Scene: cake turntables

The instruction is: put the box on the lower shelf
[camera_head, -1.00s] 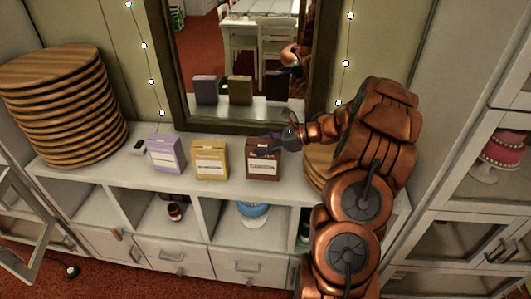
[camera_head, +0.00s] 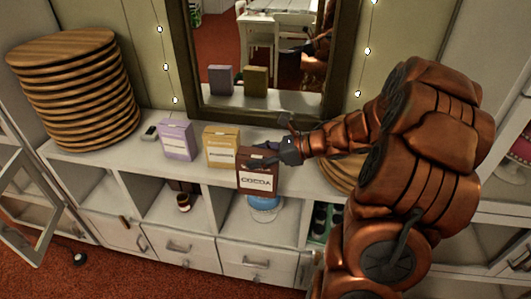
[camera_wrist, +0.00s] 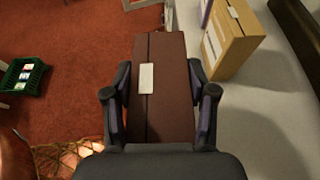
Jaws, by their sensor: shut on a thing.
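The brown cocoa box (camera_head: 257,174) is held by my gripper (camera_head: 277,153) in front of the cabinet's top edge. In the wrist view the box (camera_wrist: 162,95) sits between both fingers of my gripper (camera_wrist: 160,104), with red floor beneath its left side. The lower shelf is the row of open compartments (camera_head: 215,199) under the cabinet top. The box covers part of the compartment with the blue cake stand (camera_head: 264,206).
A yellow box (camera_head: 221,147) and a purple box (camera_head: 176,140) stand on the cabinet top (camera_head: 130,160), left of the held box. A small jar (camera_head: 183,202) is in a left compartment. Stacked wooden boards (camera_head: 75,90) stand far left. A mirror (camera_head: 262,105) is behind.

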